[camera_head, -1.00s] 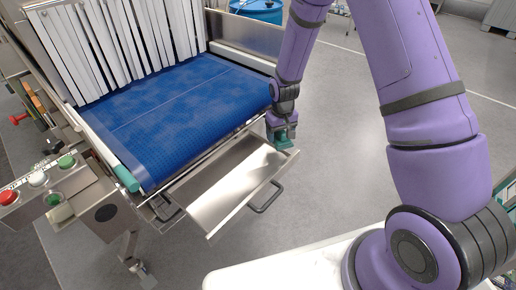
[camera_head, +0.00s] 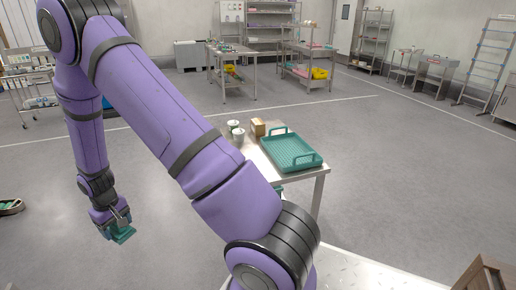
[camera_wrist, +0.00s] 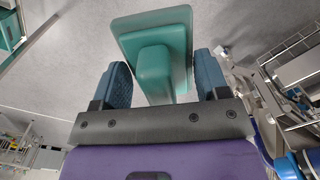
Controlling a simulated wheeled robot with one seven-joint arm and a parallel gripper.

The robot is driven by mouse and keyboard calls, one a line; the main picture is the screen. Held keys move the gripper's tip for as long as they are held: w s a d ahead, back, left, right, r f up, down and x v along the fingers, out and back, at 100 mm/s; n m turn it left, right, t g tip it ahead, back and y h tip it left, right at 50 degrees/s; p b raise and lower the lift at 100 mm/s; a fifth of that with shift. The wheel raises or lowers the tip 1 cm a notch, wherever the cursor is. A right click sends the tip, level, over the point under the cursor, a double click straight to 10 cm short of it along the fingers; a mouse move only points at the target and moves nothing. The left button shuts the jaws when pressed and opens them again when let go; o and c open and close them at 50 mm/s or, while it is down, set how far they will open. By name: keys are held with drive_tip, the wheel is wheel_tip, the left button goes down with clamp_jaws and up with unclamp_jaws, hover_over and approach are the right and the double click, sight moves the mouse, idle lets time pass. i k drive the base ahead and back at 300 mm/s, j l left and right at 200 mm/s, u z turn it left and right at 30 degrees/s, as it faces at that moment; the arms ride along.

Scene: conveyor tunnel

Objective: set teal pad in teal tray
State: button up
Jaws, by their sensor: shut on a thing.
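The teal pad (camera_head: 123,235) is held at the end of my arm in the head view, low on the left, above the floor. In the wrist view the pad (camera_wrist: 152,28) is a flat teal plate with a raised block. My gripper (camera_head: 119,219) is shut on that block; its two blue fingers also show in the wrist view (camera_wrist: 163,84). The teal tray (camera_head: 291,153) has a handle at each end and lies on a metal table, right of centre in the head view. The tray looks empty, and my gripper is well to its left.
On the tray's table (camera_head: 310,180) a brown box (camera_head: 258,127) and white-and-green containers (camera_head: 238,133) stand left of the tray. Steel tables (camera_head: 230,52) and shelves stand at the back. A brown wooden thing (camera_head: 486,274) is at lower right. Much floor is open.

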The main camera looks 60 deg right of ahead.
sight(289, 153)
drive_tip(key=k+l+z, duration=0.35)
drive_tip(key=k+l, duration=0.15)
drive_tip(key=l, duration=0.2)
drive_tip(key=k+l+z, duration=0.35)
drive_tip(key=l, duration=0.45)
drive_tip(key=k+l+z, duration=0.15)
drive_tip(key=l+z, duration=0.2)
drive_tip(key=l, duration=0.15)
drive_tip(key=i+j+z, duration=0.45)
drive_tip(key=i+j, duration=0.2)
drive_tip(key=i, duration=0.05)
